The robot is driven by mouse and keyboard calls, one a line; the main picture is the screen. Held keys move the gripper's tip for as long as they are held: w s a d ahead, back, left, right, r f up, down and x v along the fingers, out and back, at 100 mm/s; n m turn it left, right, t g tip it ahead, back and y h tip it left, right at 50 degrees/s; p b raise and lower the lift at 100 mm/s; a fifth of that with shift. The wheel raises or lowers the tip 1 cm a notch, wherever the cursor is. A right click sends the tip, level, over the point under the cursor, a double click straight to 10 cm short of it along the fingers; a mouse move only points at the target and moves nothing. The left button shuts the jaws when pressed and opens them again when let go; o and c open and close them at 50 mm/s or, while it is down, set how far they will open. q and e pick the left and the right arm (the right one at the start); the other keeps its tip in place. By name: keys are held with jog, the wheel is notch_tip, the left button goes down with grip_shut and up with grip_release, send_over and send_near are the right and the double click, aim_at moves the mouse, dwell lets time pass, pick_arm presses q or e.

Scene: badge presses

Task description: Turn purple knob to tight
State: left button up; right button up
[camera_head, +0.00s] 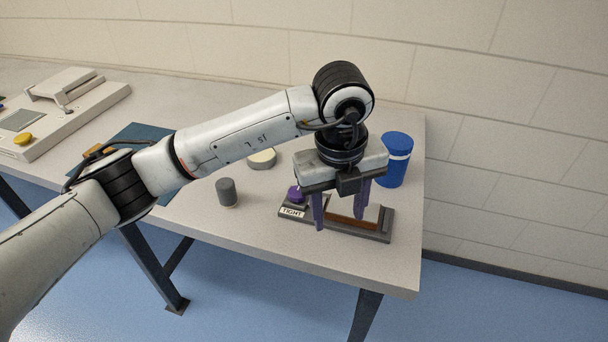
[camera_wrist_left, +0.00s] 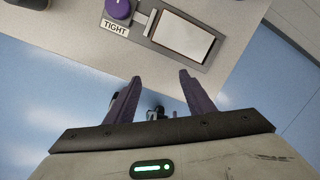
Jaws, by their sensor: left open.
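The purple knob (camera_head: 296,194) stands on the left end of a dark press base (camera_head: 372,233), beside a label reading TIGHT (camera_head: 292,212). In the left wrist view the knob (camera_wrist_left: 118,9) shows at the top edge, partly cut off, with the TIGHT label (camera_wrist_left: 115,28) below it. My left gripper (camera_head: 338,222) is open and empty, with purple fingers pointing down. In the head view it overlaps the press, to the right of the knob. In the left wrist view its fingertips (camera_wrist_left: 160,78) are apart from the knob. My right gripper is not in view.
A blue jar (camera_head: 397,160) stands behind the press on the right. A grey cylinder (camera_head: 227,192) and a pale round disc (camera_head: 262,158) are to the left. A larger machine with a yellow button (camera_head: 23,139) sits at the far left. The table's front right corner (camera_head: 400,275) is clear.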

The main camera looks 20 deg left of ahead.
aim_at(297, 191)
pick_arm(q)
jog(key=w+a+r+n+t+y, duration=0.2)
jog(key=w+a+r+n+y, duration=0.1)
jog(key=w+a+r, duration=0.3)
jog(key=x, duration=0.3)
jog(key=s+x, duration=0.1)
jog(key=x, duration=0.2)
jog(key=a+x, duration=0.1)
jog(key=x, duration=0.2)
jog(key=shift+s+a+f, duration=0.1)
jog(key=shift+a+f, duration=0.1)
jog(key=shift+f, duration=0.15)
jog(key=shift+a+f+y, duration=0.15)
jog(key=shift+f+y, duration=0.15)
jog(key=shift+f, duration=0.2)
jog(key=c, duration=1.1)
